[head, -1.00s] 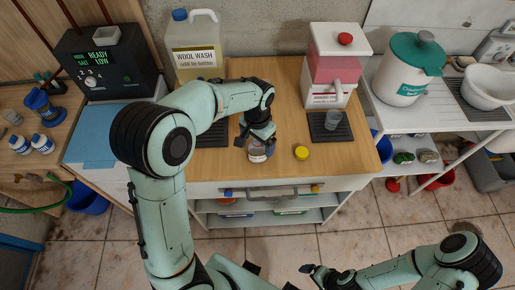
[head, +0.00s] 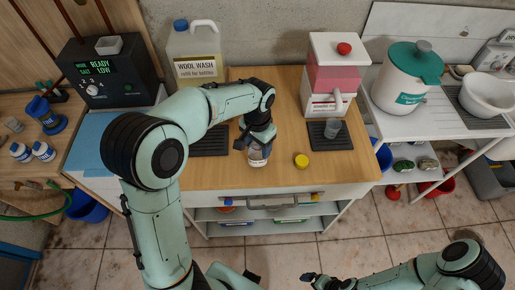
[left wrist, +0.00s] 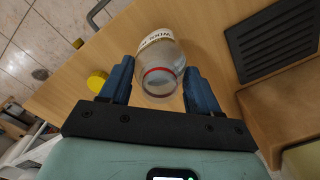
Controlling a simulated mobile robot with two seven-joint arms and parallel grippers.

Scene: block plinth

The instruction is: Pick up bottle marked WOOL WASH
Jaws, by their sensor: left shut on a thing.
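A small clear bottle (head: 257,155) with a pale label is over the front part of the wooden worktop, left of a yellow cap. In the left wrist view the bottle (left wrist: 160,53) shows an open mouth with a red ring and a label whose partly visible words look like WOOL WASH. My left gripper (head: 257,140) is shut on the bottle, a blue finger on each side. Whether its base touches the worktop I cannot tell. My right gripper (head: 315,279) is low in the head view, away from the worktop; its jaws are too small to read.
The yellow cap (head: 301,160) lies on the worktop (head: 275,103). A large WOOL WASH refill container (head: 197,66) stands behind my left arm.

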